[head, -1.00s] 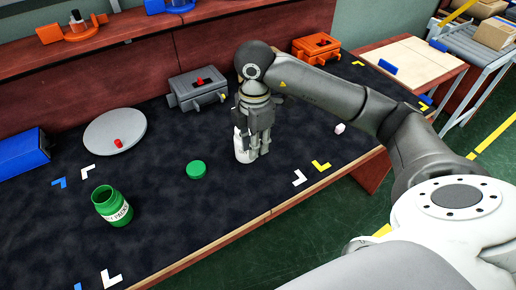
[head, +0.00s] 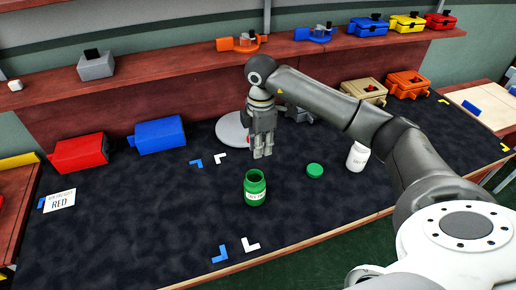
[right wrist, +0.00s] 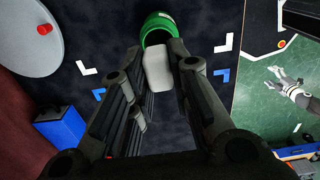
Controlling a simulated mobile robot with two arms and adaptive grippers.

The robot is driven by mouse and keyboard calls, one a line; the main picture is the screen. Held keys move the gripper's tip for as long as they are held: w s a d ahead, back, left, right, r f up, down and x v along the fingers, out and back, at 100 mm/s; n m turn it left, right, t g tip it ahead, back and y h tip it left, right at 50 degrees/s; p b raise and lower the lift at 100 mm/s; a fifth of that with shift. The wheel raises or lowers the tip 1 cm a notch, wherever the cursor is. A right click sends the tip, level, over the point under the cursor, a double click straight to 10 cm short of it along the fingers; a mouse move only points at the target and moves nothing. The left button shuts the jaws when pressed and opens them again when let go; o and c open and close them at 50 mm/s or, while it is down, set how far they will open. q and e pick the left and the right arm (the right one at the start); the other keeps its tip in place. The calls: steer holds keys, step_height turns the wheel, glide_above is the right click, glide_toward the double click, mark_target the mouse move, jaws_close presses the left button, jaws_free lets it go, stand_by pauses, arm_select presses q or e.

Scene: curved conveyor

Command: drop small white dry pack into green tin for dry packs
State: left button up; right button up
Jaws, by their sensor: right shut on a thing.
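My right gripper (head: 262,152) is above the table, behind the green tin in the head view. It is shut on the small white dry pack (right wrist: 158,68), which shows between its fingertips in the right wrist view. The fingers hide the pack in the head view. The open green tin (head: 255,190) stands upright with a white label. In the right wrist view the tin (right wrist: 158,25) lies just beyond the pack, which overlaps its near edge in the picture. What looks like my left gripper (right wrist: 284,82) is small over the green floor; its jaws are unclear.
A green lid (head: 315,170) and a white bottle (head: 357,158) stand right of the tin. A grey round plate (head: 230,130) is behind my right gripper. Blue (head: 159,135) and red (head: 80,153) boxes stand at the back left.

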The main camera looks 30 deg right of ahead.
steer(key=shift+w+a, duration=0.2)
steer(key=shift+a, duration=0.05)
steer(key=shift+f, duration=0.1)
steer(key=shift+d+f+b, duration=0.25)
steer(key=shift+f+b, duration=0.7)
steer(key=shift+f, duration=0.2)
step_height(320, 180, down, 4)
steer(key=b, duration=0.2)
steer(key=shift+a+r+b, duration=0.15)
steer(key=shift+r+b, duration=0.05)
steer(key=shift+b, duration=0.2)
arm_select(q)
step_height(320, 180, down, 4)
steer(key=shift+d+f, duration=0.15)
steer(key=shift+f, duration=0.05)
arm_select(e)
steer(key=o, duration=0.8)
arm_select(q)
steer(key=shift+d, duration=0.1)
arm_select(e)
steer(key=shift+r, duration=0.1)
